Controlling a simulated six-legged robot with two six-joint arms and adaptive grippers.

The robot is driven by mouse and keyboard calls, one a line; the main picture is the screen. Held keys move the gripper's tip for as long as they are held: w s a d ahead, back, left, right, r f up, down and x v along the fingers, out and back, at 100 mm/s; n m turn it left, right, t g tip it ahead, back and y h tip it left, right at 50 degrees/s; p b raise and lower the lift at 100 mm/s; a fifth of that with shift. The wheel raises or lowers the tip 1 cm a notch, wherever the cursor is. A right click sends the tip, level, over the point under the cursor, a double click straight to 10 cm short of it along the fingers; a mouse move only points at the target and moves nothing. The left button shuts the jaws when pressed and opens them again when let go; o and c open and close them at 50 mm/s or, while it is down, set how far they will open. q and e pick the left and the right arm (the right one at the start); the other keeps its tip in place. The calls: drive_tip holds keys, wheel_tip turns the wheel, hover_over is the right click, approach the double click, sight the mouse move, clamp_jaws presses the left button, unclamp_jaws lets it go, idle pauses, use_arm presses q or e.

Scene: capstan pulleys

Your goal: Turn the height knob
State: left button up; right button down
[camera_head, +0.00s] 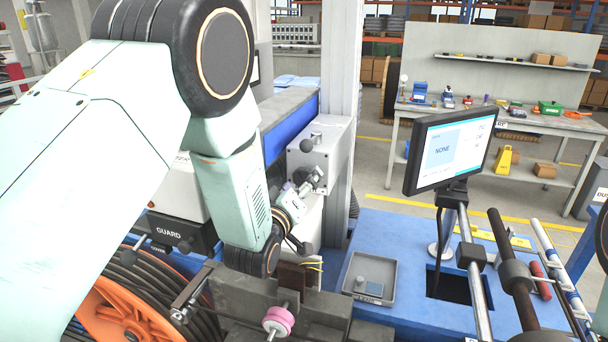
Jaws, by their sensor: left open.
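No knob has a readable label, so I cannot tell for sure which is the height knob. A dark round knob (307,145) sits on the front of a light grey box (331,150) beside the upright column. My left arm comes in from the left and bends down, then up towards this box. My left gripper (313,180) is small in view, open, just below the dark knob and apart from it. Its fingers partly overlap the box's lower part. A pink wheel (279,319) on a shaft stands at the front of the dark metal block. My right gripper is out of view.
An orange reel (120,310) with black cable and a black GUARD block (168,232) lie at the left. A grey tray (371,277) rests on the blue bench. A screen reading NONE (450,150) and several rods stand at the right.

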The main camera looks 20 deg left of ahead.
sight(302, 180)
use_arm(q)
drive_tip(key=w, duration=0.3)
drive_tip(key=shift+w+a+f, duration=0.1)
drive_tip(key=shift+a+f, duration=0.25)
drive_tip(key=shift+a, duration=0.05)
drive_tip(key=shift+s+d+r, duration=0.3)
drive_tip(key=shift+d, duration=0.05)
drive_tip(key=shift+c, duration=0.7)
drive_tip(key=shift+w+a+f, duration=0.2)
drive_tip(key=shift+w+a, duration=0.05)
drive_tip(key=c, duration=0.5)
drive_tip(key=shift+d, duration=0.2)
drive_tip(key=c, duration=0.4)
drive_tip(key=shift+a, duration=0.1)
drive_tip(key=shift+c, duration=0.6)
drive_tip(key=shift+s, duration=0.1)
